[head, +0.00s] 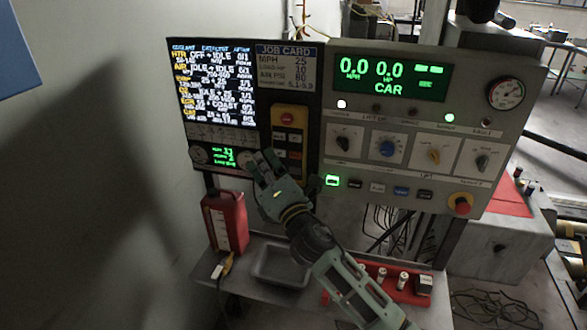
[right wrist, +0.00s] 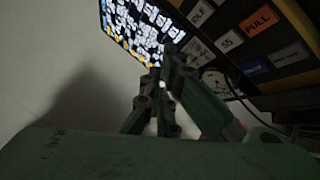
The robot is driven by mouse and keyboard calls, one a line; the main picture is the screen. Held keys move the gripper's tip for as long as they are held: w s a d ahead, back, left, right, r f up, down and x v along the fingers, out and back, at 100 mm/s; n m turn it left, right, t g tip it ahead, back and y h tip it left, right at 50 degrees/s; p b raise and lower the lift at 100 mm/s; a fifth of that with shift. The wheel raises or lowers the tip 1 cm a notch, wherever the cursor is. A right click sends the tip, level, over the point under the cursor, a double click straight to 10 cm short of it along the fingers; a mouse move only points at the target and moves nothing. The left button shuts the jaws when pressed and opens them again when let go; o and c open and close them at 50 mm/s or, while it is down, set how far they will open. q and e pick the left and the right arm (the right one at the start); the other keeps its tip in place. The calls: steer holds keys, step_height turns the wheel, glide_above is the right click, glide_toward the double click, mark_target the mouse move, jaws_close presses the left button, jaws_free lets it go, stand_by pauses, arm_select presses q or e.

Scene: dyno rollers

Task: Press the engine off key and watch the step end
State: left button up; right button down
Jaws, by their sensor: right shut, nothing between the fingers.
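The black and yellow pendant (head: 304,113) hangs on the front of the console, with a red button on top and small keys below. The key labels are too small to read in the head view, so I cannot tell which is the engine off key. In the right wrist view the keys are dark and tilted; one orange key (right wrist: 258,21) reads PULL, and a pale key (right wrist: 290,56) has unclear lettering. My right gripper (head: 260,160) is shut and empty, its fingertips at the lower left of the pendant, over the small gauge panel. Contact with any key cannot be told. My left gripper is out of view.
A lit step screen (head: 215,85) stands left of the pendant. A green readout (head: 390,78) and knobs lie to the right, with a red stop button (head: 462,205) at lower right. A red bottle (head: 225,222) and grey tray (head: 280,265) are on the shelf below.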

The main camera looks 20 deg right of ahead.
mark_target(295, 171)
steer(key=shift+f, duration=0.1)
stand_by(0.4)
steer(key=s+d+f+b, duration=0.2)
steer(key=d+f+b, duration=0.1)
steer(key=f+b, duration=0.5)
step_height(295, 171, down, 2)
steer(key=shift+s+d+f+b, duration=0.1)
steer(key=shift+s+d+b, duration=0.1)
steer(key=shift+d+b, duration=0.2)
steer(key=shift+a, duration=0.1)
steer(key=shift+w+d+b, duration=0.2)
steer(key=shift+w+d, duration=0.35)
steer(key=shift+w, duration=0.25)
steer(key=shift+w+d+b, duration=0.15)
steer(key=shift+w+d, duration=0.4)
steer(key=shift+w, duration=0.3)
steer(key=shift+w+d+b, duration=0.2)
steer(key=shift+w+d, duration=0.35)
steer(key=shift+w, duration=0.25)
steer(key=shift+w+d, duration=0.15)
steer(key=shift+w, duration=0.05)
steer(key=shift+s+a, duration=0.4)
steer(key=shift+s, duration=0.2)
